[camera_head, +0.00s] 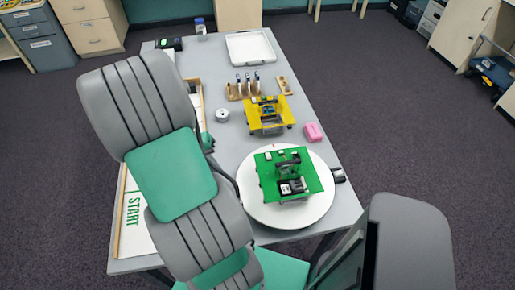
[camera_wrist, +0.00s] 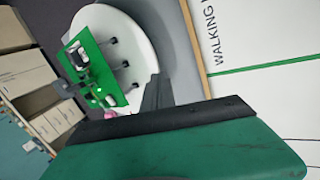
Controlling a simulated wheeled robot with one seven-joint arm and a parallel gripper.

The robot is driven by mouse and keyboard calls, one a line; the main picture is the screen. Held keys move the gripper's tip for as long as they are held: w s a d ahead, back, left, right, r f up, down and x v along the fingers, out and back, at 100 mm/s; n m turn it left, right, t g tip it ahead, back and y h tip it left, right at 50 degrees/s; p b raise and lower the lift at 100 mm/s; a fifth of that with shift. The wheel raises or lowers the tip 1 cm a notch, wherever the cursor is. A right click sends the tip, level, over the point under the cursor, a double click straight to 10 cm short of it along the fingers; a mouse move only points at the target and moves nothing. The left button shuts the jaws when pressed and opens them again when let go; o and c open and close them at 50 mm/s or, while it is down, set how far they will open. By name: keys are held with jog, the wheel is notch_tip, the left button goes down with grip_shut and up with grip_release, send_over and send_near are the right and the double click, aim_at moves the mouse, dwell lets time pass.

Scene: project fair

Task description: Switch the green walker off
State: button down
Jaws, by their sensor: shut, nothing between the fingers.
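The green walker (camera_head: 312,176), a green board with dark and white parts on top, stands on a white round disc (camera_head: 320,211) at the near right of the table. In the wrist view the walker (camera_wrist: 108,73) is at the upper left, with thin legs on the disc (camera_wrist: 140,43). A black-and-white block sits on the walker; its switch is too small to read. My gripper (camera_wrist: 159,90) shows as dark shut fingers, empty and pointing towards the disc, apart from the walker. In the head view my arm largely hides the gripper.
A yellow walker (camera_head: 268,116), a pink block (camera_head: 314,132), a wooden rack (camera_head: 243,90) and a white tray (camera_head: 250,47) stand farther back. A small dark device (camera_head: 338,175) is right of the disc. A START mat (camera_head: 134,218) lies at left.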

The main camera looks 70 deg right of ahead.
jog(key=s+d+r+m+g+h, duration=0.1)
jog(key=s+d+r+m, duration=0.1)
jog(key=d+r+m, duration=0.2)
jog(key=s+d+r+m+g+h, duration=0.1)
jog(key=s+d+r+m+g, duration=0.1)
jog(key=r+m, duration=0.4)
jog(key=s+d+m, duration=0.1)
jog(key=d+m, duration=0.1)
jog(key=m, duration=0.3)
jog(key=shift+s+r+m, duration=0.25)
jog(key=shift+r+m, duration=0.05)
jog(key=shift+r, duration=0.1)
jog(key=shift+d+f+g, duration=0.1)
jog(key=shift+d+g, duration=0.05)
jog(key=shift+g, duration=0.15)
send_near(274, 158)
jog(key=s, duration=0.1)
jog(key=s+d+r+p, duration=0.1)
jog(key=shift+s+d+r, duration=0.2)
jog(key=shift+s+r, duration=0.05)
jog(key=shift+s, duration=0.05)
notch_tip(274, 158, down, 4)
jog(key=shift+s+r+p, duration=0.1)
jog(key=shift+s+p, duration=0.1)
jog(key=shift+p, duration=0.1)
jog(key=shift+a+f, duration=0.1)
jog(key=shift+f, duration=0.3)
